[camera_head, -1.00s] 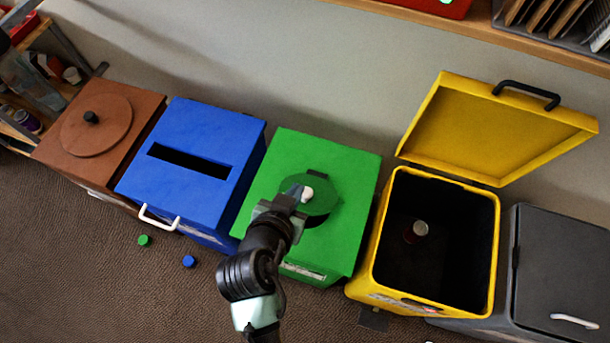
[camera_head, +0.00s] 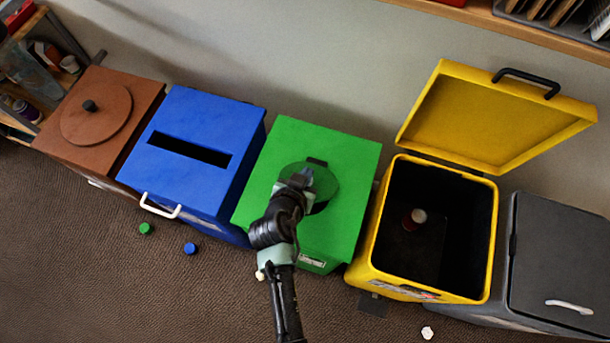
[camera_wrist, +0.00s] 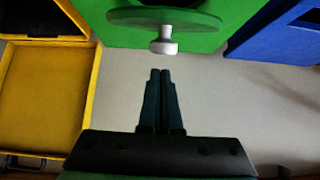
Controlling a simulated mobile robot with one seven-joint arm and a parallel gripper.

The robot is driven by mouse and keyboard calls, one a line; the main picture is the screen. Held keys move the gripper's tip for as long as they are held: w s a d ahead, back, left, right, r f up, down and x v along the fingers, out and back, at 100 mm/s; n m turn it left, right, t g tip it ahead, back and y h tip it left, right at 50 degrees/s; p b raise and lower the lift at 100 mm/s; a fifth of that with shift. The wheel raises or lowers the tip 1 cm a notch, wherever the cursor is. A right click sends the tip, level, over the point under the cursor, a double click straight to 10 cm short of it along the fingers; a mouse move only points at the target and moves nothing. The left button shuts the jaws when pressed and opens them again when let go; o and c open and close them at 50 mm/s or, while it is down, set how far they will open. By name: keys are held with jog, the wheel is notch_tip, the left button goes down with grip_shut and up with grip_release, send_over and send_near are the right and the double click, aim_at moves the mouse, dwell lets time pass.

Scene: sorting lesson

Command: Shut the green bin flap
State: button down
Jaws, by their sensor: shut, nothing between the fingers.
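The green bin (camera_head: 350,160) stands between the blue and yellow bins. Its round darker green flap (camera_head: 323,178) sits raised and tilted on the lid, with a dark gap along its lower right edge. In the wrist view the flap (camera_wrist: 190,20) shows nearly edge-on, with a white knob (camera_wrist: 163,42) on its face. My gripper (camera_head: 304,177) reaches over the flap in the head view and hides part of it. In the wrist view my gripper (camera_wrist: 160,72) is shut and empty, its fingertips just below the knob in the picture and seemingly apart from it.
The blue bin (camera_head: 215,130) is at left, with a brown bin (camera_head: 75,150) beyond it. The yellow bin (camera_head: 487,240) at right has its lid (camera_head: 480,120) raised. A grey bin (camera_head: 560,250) is at far right. Small caps (camera_head: 190,248) lie on the floor.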

jog(key=shift+s+a+f, duration=0.1)
jog(key=shift+s+f, duration=0.15)
jog(key=shift+f, duration=0.3)
jog(key=shift+s+f, duration=0.1)
jog(key=shift+f, duration=0.05)
jog(key=shift+f+b, duration=0.2)
jog(key=shift+b, duration=0.45)
jog(key=shift+s+a+b, duration=0.1)
jog(key=shift+s+b, duration=0.15)
jog(key=shift+b, duration=0.35)
jog(key=shift+f+t, duration=0.1)
jog(key=shift+t, duration=0.2)
